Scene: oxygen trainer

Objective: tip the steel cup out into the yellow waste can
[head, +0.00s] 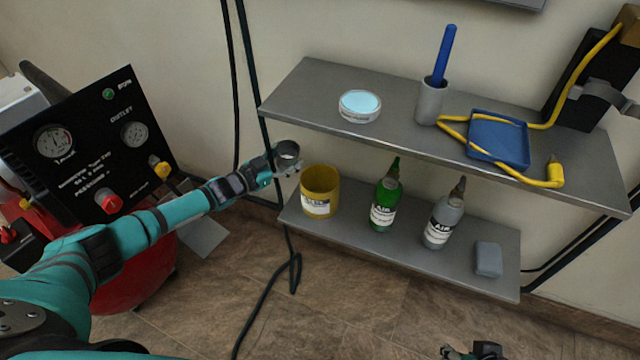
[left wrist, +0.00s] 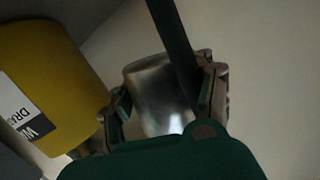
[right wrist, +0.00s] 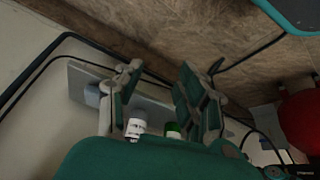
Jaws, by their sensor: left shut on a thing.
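The steel cup (head: 288,150) is held in my left gripper (head: 284,167), just left of the yellow waste can and a little higher than its rim. Its dark mouth faces up in the head view and it looks about upright; its contents cannot be made out. In the left wrist view the shiny cup (left wrist: 158,95) sits between the fingers (left wrist: 165,100). The yellow waste can (head: 320,188) stands upright at the left end of the lower shelf; it also shows in the left wrist view (left wrist: 55,75). My right gripper (right wrist: 165,95) is open and empty, low and away from the can.
The lower shelf (head: 455,267) also holds a green bottle (head: 385,197), a grey bottle (head: 443,220) and a grey block (head: 488,259). The upper shelf (head: 400,125) overhangs it, with a dish (head: 360,106), a blue tray (head: 498,138) and a holder (head: 430,102). A black gauge panel (head: 95,150) stands left.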

